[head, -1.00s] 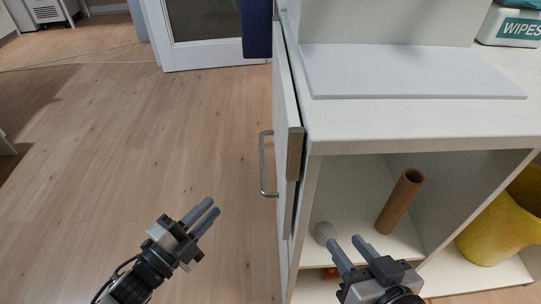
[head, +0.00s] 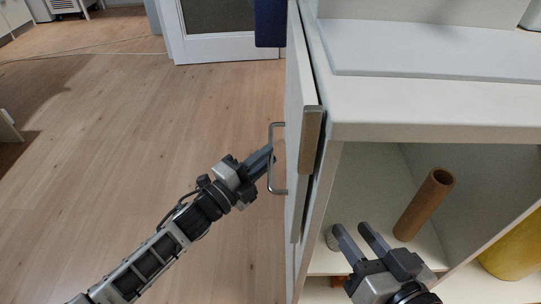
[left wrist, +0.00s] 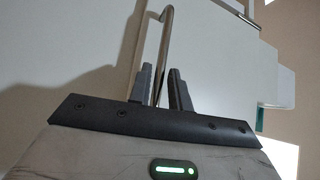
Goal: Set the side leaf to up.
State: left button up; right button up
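The side leaf (head: 296,105) is a white panel hanging down along the left side of the white cabinet, with a wood-coloured end edge. A grey metal bar handle (head: 271,180) stands out from its outer face. My left gripper (head: 265,156) is at the handle. In the left wrist view the handle bar (left wrist: 167,30) runs down between the two fingers (left wrist: 161,78), with a small gap visible, so they look open around it. My right gripper (head: 361,230) is open and empty in front of the cabinet's open shelf.
The cabinet top (head: 430,110) carries a pale flat board (head: 430,50). A yellow object (head: 515,248) is at right. The wooden floor (head: 130,130) at left is clear.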

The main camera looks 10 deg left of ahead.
pick_arm(q)
jog(key=shift+x, duration=1.1)
pick_arm(e)
jog(key=shift+a+r, duration=0.1)
jog(key=shift+r, duration=0.1)
jog(key=shift+r, duration=0.1)
pick_arm(q)
grip_shut()
pick_arm(e)
jog(key=shift+r, duration=0.1)
